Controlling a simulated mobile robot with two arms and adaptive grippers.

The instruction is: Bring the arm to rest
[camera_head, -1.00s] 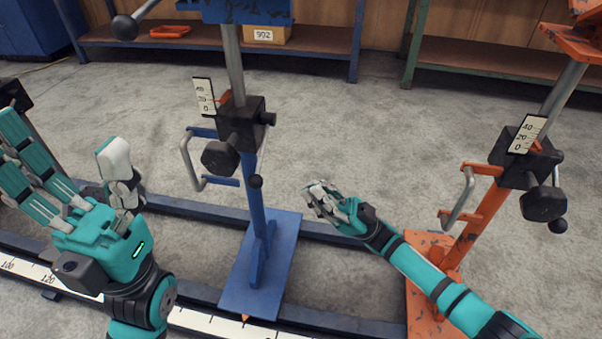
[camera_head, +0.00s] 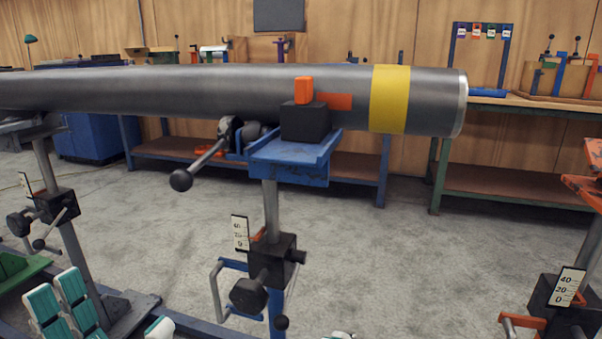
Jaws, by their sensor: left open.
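My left gripper (camera_head: 105,313) shows only in part at the bottom left edge. Its teal and white fingers point up, with the thumb tip apart to their right, so it is open with nothing seen between. The palm and arm are below the picture. A small pale sliver at the bottom edge, right of the blue stand, seems to be my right gripper (camera_head: 339,335); its state cannot be told. Both are low, well below the grey pipe (camera_head: 200,92), which lies level across the blue stand (camera_head: 290,160) and a grey-headed stand (camera_head: 67,225) at left.
The pipe has a yellow band (camera_head: 389,98) near its right end. An orange stand (camera_head: 590,170) is at the right edge, apart from the pipe. Crank handles stick out from the stands. Workbenches (camera_head: 520,150) line the back wall. Grey floor is open between the stands.

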